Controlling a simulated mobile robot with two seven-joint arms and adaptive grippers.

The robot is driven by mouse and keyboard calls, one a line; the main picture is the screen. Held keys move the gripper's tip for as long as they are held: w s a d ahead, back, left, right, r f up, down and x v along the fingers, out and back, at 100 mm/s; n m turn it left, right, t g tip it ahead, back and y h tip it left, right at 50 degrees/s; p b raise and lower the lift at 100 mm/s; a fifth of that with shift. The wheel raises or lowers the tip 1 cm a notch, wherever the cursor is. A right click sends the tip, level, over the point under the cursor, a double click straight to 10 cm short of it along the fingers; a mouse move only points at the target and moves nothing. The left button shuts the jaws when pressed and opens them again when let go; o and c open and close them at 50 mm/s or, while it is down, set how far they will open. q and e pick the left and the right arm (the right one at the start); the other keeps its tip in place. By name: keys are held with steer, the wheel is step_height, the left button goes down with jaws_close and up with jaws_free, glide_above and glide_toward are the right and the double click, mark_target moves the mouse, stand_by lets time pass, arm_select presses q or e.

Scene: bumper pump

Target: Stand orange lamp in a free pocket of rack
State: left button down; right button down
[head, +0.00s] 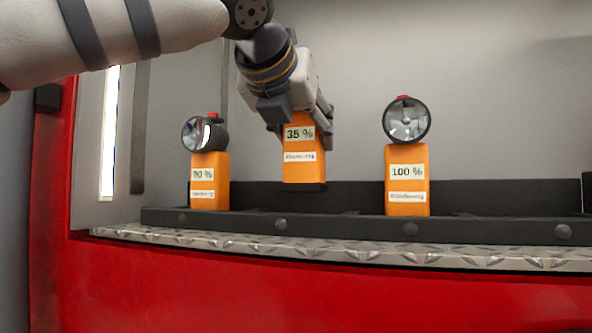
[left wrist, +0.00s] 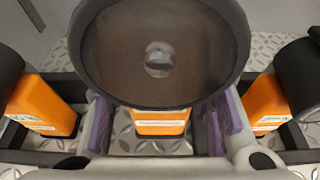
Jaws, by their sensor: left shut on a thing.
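My left gripper (head: 293,125) is shut on an orange lamp (head: 304,168) marked 35 %. It holds the lamp upright, and the lamp's base looks just above or at the top of the black rack (head: 345,227). In the left wrist view the lamp's round head (left wrist: 160,60) fills the middle, between the purple finger pads. The gripper and arm hide the lamp's head in the head view. The rack's pocket below the lamp lies between two standing lamps. The floor of that pocket is hidden in the head view. My right gripper is not in view.
An orange lamp marked 90 % (head: 210,185) stands in the rack to the left. Another marked 100 % (head: 408,180) stands to the right. A diamond-plate ledge (head: 340,247) runs in front of the rack, above a red panel (head: 330,300). The rack looks empty farther right.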

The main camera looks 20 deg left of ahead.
mark_target(297, 168)
arm_select(q)
steer(key=f, duration=0.1)
steer(key=a+f, duration=0.1)
steer(key=f, duration=0.1)
steer(key=w+f, duration=0.1)
steer(key=f, duration=0.1)
steer(key=shift+w+a+f, duration=0.1)
steer(key=shift+a+f, duration=0.05)
steer(key=shift+a, duration=0.1)
steer(key=c, duration=0.8)
jaws_free()
steer(key=shift+f, duration=0.1)
steer(key=shift+o, duration=0.2)
steer(key=v, duration=1.2)
